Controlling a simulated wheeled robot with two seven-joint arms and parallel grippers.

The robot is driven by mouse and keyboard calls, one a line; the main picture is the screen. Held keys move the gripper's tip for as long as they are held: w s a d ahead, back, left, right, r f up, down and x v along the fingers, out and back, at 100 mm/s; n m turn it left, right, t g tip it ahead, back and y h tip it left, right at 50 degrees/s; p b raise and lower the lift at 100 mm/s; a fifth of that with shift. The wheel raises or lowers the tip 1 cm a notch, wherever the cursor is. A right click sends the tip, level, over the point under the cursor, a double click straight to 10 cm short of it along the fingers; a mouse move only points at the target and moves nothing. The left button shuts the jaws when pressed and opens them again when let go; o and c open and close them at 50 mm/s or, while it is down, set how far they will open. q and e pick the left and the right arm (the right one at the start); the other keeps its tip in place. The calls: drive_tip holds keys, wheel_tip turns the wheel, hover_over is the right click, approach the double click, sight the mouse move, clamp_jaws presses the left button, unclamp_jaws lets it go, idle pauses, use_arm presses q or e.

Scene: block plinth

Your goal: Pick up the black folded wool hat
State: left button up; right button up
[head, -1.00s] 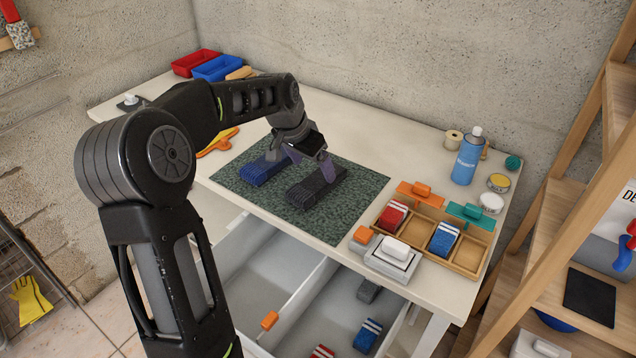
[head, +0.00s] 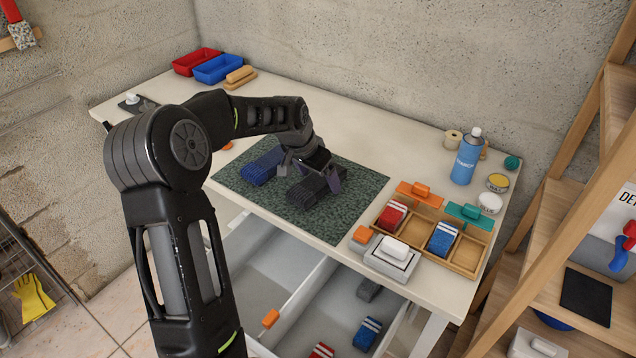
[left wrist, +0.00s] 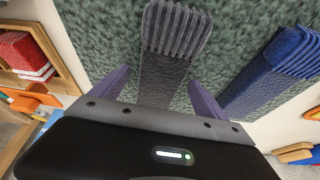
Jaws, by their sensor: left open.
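The black folded wool hat (head: 312,192) lies on the dark green speckled mat (head: 352,213). A blue folded hat (head: 260,168) lies to its left on the same mat. My left gripper (head: 310,180) is open above the black hat. In the left wrist view, the black hat (left wrist: 176,38) runs between the two spread purple fingers of my left gripper (left wrist: 158,92), with its ribbed end beyond them. The blue hat (left wrist: 275,72) is right of the fingers there. Whether the fingers touch the black hat is hard to tell. My right gripper is not in view.
A wooden tray (head: 464,262) with red and blue folded items stands right of the mat. A spray can (head: 466,158) is behind it. Red (head: 195,62) and blue (head: 217,69) bins stand at the back left. An open drawer (head: 300,290) lies below the front edge.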

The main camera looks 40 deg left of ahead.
sight(318, 179)
use_arm(q)
drive_tip(key=shift+c, duration=0.4)
drive_tip(key=c, duration=1.5)
drive_tip(key=shift+r, duration=0.1)
wheel_tip(318, 179, up, 10)
drive_tip(key=shift+f+b, duration=0.1)
drive_tip(key=shift+b, duration=0.35)
